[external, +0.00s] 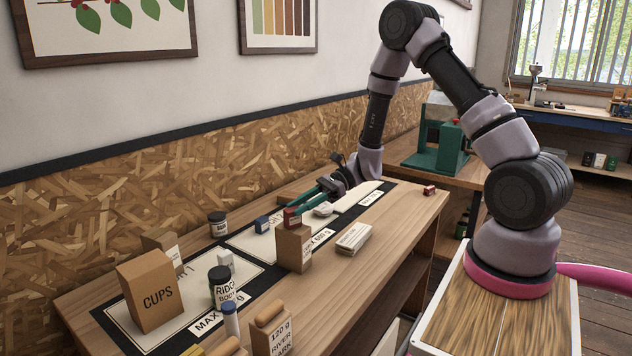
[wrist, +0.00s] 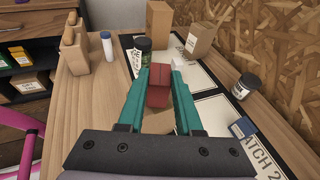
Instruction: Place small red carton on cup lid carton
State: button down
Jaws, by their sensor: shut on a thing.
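The small red carton (external: 291,217) is between the teal fingers of my gripper (external: 308,207), which is shut on it. The wrist view shows the red carton (wrist: 158,88) held between the fingertips (wrist: 158,80). In the external view it appears right at the top of a plain brown carton (external: 293,250) standing near the mat's front edge; I cannot tell whether they touch. No readable name shows on that brown carton. Another brown carton (external: 163,241) with a white label stands behind the larger CUPS carton (external: 150,292); its text is too small to read.
A dark jar (external: 220,287), another jar (external: 217,224), a blue box (external: 262,224) and a white-labelled flat pack (external: 353,237) stand around. Brown bags (external: 270,330) are at the front. Another small red item (external: 429,190) lies at the table's right end, with clear wood nearby.

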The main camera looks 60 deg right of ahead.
jog(key=c, duration=0.6)
grip_release()
jog(key=shift+r, duration=0.1)
jog(key=v, duration=1.1)
jog(key=s+a+r+n+h, duration=0.2)
jog(key=s+r+n+h, duration=0.1)
jog(key=s+r+n, duration=0.3)
jog(key=s+a+r+n+t+h, duration=0.1)
jog(key=s+r+n+h, duration=0.3)
jog(key=r, duration=0.6)
jog(key=s+a+r+n+h, duration=0.4)
jog(key=s+r+n, duration=0.4)
jog(key=s+r, duration=0.1)
jog(key=shift+s+a+r, duration=0.1)
jog(key=shift+s, duration=0.65)
